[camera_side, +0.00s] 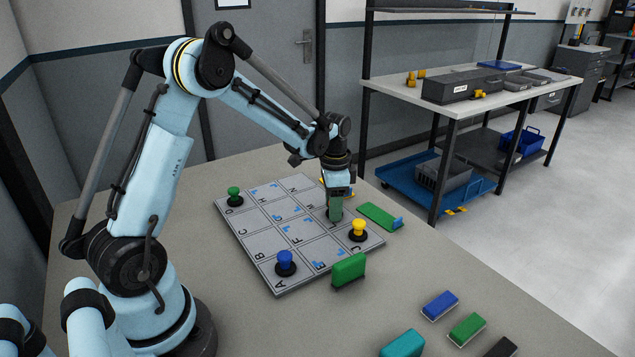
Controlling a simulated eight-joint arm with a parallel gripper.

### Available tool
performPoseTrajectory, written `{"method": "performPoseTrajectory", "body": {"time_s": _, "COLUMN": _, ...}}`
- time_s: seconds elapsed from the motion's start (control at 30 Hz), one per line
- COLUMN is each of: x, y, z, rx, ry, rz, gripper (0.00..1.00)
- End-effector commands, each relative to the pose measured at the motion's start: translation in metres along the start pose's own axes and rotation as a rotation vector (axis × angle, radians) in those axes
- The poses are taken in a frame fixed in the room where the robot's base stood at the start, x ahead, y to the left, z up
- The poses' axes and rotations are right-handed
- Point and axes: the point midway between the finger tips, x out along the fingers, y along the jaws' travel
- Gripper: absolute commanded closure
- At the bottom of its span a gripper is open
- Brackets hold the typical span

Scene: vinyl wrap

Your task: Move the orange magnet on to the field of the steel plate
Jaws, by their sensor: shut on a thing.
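The steel plate (262,243) lies on the table, marked into lettered fields with blue corner marks. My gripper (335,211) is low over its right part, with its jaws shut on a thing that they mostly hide. A dark round base shows under the jaws, at or just above the plate, like the bases of the other magnets. I cannot make out the held thing's colour. A yellow-orange magnet (358,230) stands upright on field J, in front of my gripper. A blue magnet (286,261) stands by field A and a green magnet (234,194) by field D.
A green block (349,269) stands at the plate's front edge. A flat green tool with a blue end (379,215) lies right of the plate. A teal block (402,343), a blue block (440,304) and another green block (467,328) lie at the front right.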

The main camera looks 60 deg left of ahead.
Motion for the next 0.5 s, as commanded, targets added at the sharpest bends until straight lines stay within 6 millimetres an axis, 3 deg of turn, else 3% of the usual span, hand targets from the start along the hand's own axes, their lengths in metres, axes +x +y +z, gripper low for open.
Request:
{"method": "performPoseTrajectory", "body": {"time_s": 0.23, "x": 0.0027, "y": 0.0000, "z": -0.0002, "rx": 0.000, "ry": 0.000, "rz": 0.000, "gripper": 0.93}}
{"method": "performPoseTrajectory", "body": {"time_s": 0.27, "x": 0.0026, "y": 0.0000, "z": -0.0002, "rx": 0.000, "ry": 0.000, "rz": 0.000, "gripper": 0.54}}
{"method": "performPoseTrajectory", "body": {"time_s": 0.4, "x": 0.0024, "y": 0.0001, "z": -0.0001, "rx": 0.000, "ry": 0.000, "rz": 0.000, "gripper": 0.32}}
{"method": "performPoseTrajectory", "body": {"time_s": 0.5, "x": 0.0023, "y": 0.0001, "z": -0.0001, "rx": 0.000, "ry": 0.000, "rz": 0.000, "gripper": 0.31}}
